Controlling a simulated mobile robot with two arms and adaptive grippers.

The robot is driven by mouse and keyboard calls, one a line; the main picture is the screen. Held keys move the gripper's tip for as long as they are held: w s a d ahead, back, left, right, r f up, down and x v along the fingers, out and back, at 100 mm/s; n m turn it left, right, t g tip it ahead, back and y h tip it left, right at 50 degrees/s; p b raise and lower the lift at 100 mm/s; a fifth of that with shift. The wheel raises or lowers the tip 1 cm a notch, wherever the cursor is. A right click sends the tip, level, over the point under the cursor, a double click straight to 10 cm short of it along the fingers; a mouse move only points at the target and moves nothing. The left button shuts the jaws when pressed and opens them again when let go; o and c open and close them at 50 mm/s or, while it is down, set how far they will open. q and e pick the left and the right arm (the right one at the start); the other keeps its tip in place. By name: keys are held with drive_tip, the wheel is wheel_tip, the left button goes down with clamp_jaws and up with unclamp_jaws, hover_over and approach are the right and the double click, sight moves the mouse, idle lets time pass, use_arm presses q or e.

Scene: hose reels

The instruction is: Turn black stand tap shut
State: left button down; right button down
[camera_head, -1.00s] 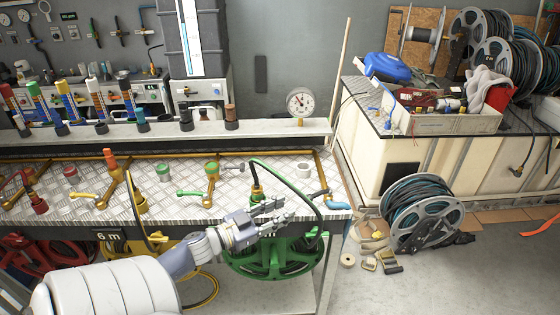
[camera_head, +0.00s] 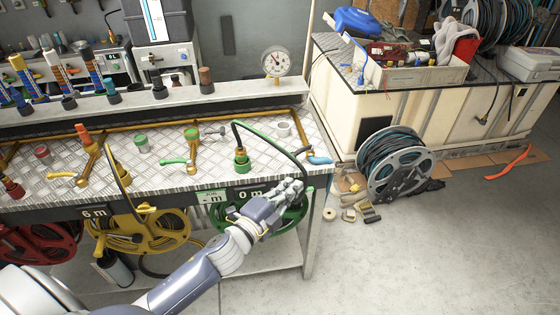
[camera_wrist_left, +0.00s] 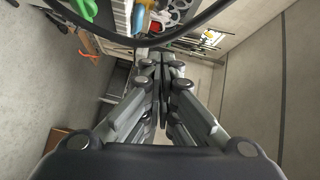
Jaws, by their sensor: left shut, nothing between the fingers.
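I cannot single out a black stand tap with certainty. At the bench's right end, a tap with a light-blue lever (camera_head: 320,160) sits by a dark fitting. A brass tap (camera_head: 192,150) with a green lever (camera_head: 172,161) stands further left, with a small grey handle (camera_head: 217,131) behind it. My left gripper (camera_head: 298,185) is shut and empty in front of the bench's front edge, below and left of the blue lever and apart from it. Its closed fingers (camera_wrist_left: 161,60) also show in the left wrist view. My right gripper is out of view.
A dark hose (camera_head: 268,126) arches from a green fitting (camera_head: 242,160) over the bench; a dark hose (camera_wrist_left: 150,42) also crosses the wrist view. Green (camera_head: 275,222) and yellow (camera_head: 160,232) reels hang below. A pressure gauge (camera_head: 276,62) stands behind. Floor at right front is clear.

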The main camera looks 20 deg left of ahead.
sight(302, 151)
use_arm(q)
drive_tip(key=w+a+f+p, duration=0.1)
drive_tip(key=w+p, duration=0.1)
drive_tip(key=w, duration=0.9)
drive_tip(key=shift+w+p, duration=0.25)
drive_tip(key=shift+p, duration=0.15)
drive_tip(key=shift+a+f+m+h, duration=0.1)
drive_tip(key=shift+a+m+h, duration=0.55)
drive_tip(key=shift+h, duration=0.25)
drive_tip(key=shift+w+a+m+g+h+b, duration=0.15)
drive_tip(key=shift+w+a+b, duration=0.1)
drive_tip(key=shift+a, duration=0.55)
drive_tip(key=shift+w+a+m+g+h+b, duration=0.1)
drive_tip(key=shift+w+a+g+h, duration=0.1)
drive_tip(key=shift+a, duration=0.55)
drive_tip(key=shift+w+a, duration=0.1)
drive_tip(key=shift+a, duration=0.1)
drive_tip(key=shift+a, duration=0.15)
